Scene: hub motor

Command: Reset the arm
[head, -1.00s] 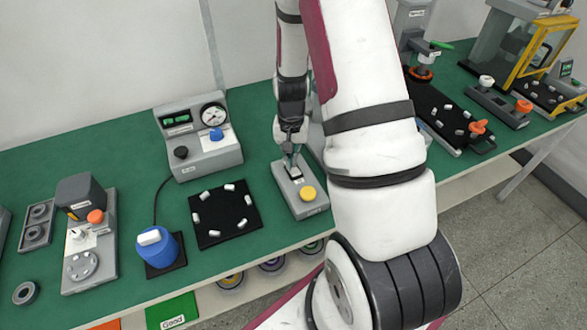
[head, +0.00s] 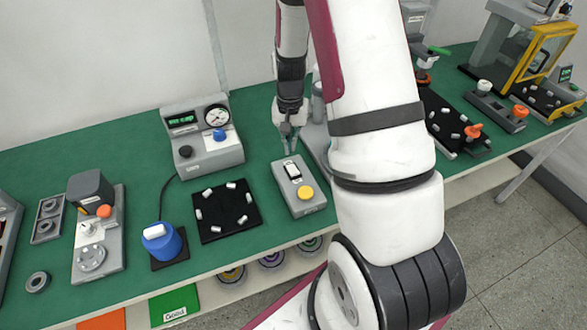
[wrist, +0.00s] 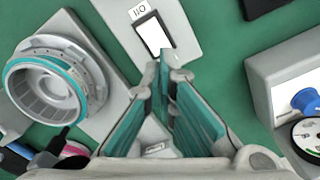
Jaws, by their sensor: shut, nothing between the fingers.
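My arm comes down from the top of the head view, and a large white link of it hides part of the bench. My gripper (head: 289,148) hangs above the green bench, just behind the grey box with the yellow button (head: 298,186). Its fingers are shut and empty, and they taper together in the wrist view (wrist: 168,65). The box's black-and-white rocker switch (head: 293,171) is uncovered; in the wrist view the switch (wrist: 153,33) lies just beyond the fingertips. The fingertips appear apart from the box.
A gauge box (head: 203,140) stands left of my gripper, with a black mat (head: 228,222) of small white pieces before it. A blue cylinder (head: 163,243) stands further left. A round teal-ringed motor part (wrist: 55,85) is close to my gripper in the wrist view.

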